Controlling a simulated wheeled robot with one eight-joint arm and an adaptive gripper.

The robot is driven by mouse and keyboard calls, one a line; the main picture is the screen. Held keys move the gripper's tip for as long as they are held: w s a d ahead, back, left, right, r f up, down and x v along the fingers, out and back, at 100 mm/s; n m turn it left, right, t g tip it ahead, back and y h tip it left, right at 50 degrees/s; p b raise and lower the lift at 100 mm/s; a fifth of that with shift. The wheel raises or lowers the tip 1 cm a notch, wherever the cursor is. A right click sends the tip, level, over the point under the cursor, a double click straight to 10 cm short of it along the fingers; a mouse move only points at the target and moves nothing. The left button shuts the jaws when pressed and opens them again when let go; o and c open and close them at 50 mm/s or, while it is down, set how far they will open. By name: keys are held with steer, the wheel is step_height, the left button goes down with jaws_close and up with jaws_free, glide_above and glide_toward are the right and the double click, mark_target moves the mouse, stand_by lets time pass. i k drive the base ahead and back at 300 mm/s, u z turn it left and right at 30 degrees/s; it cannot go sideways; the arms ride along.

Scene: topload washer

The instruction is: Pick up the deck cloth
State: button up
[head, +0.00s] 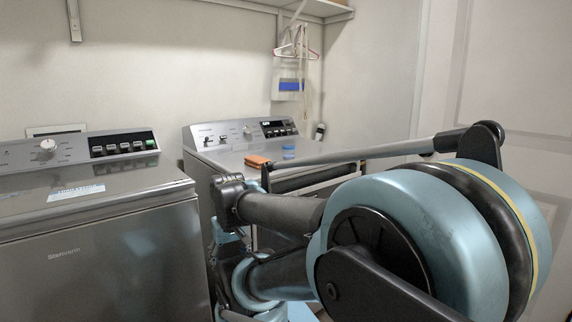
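A small folded orange-brown piece (257,161), which looks like the deck cloth, lies on the top of the right-hand machine (228,158) near its front edge. It is small in the head view, so I cannot be sure what it is made of. My arm fills the lower right and crosses in front of that machine. The arm's far end is low in front of the machines, among dark and light blue links. My gripper's fingers cannot be made out there, and nothing is seen touching the orange-brown piece.
Small blue items (288,152) sit on the right-hand machine behind the orange-brown piece. The left-hand machine (95,240) has a pale blue-white label (76,192) on its top. A hanger (296,52) hangs from the wall shelf (318,8). A narrow gap separates the machines.

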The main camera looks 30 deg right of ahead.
mark_target(256, 161)
steer(key=z, duration=0.55)
steer(key=k, duration=0.5)
steer(key=z, duration=1.2)
steer(key=i, duration=0.7)
steer(key=u, duration=1)
